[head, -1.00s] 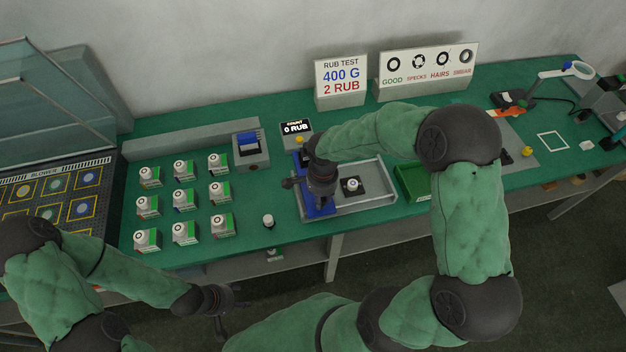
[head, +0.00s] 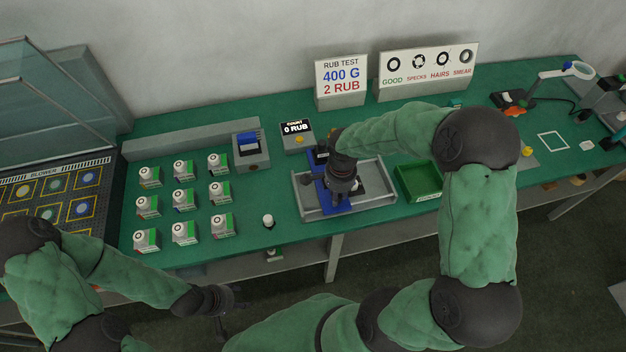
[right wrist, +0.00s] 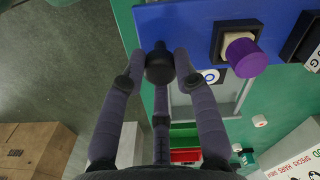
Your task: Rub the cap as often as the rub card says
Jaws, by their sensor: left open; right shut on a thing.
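The rub card (head: 342,78) reads "RUB TEST 400 G 2 RUB". The count display (head: 296,128) reads "0 RUB". A blue bar (head: 319,196) spans the grey tray. My right gripper (head: 343,188) is over the bar; in the right wrist view its fingers close on a dark knob (right wrist: 160,66) at the bar's edge. A purple cylinder (right wrist: 246,58) stands on the bar there. The white cap with a dark ring (right wrist: 210,76) shows beside the bar; in the head view my gripper mostly hides it. My left gripper (head: 222,302) is open and empty in front of the table.
The grey tray (head: 385,203) has low walls. A green bin (head: 419,182) stands to its right. Several white and green boxed caps stand in rows at left, with a lone small white piece (head: 268,220) nearby. A sign with GOOD, SPECKS, HAIRS, SMEAR (head: 428,70) stands behind.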

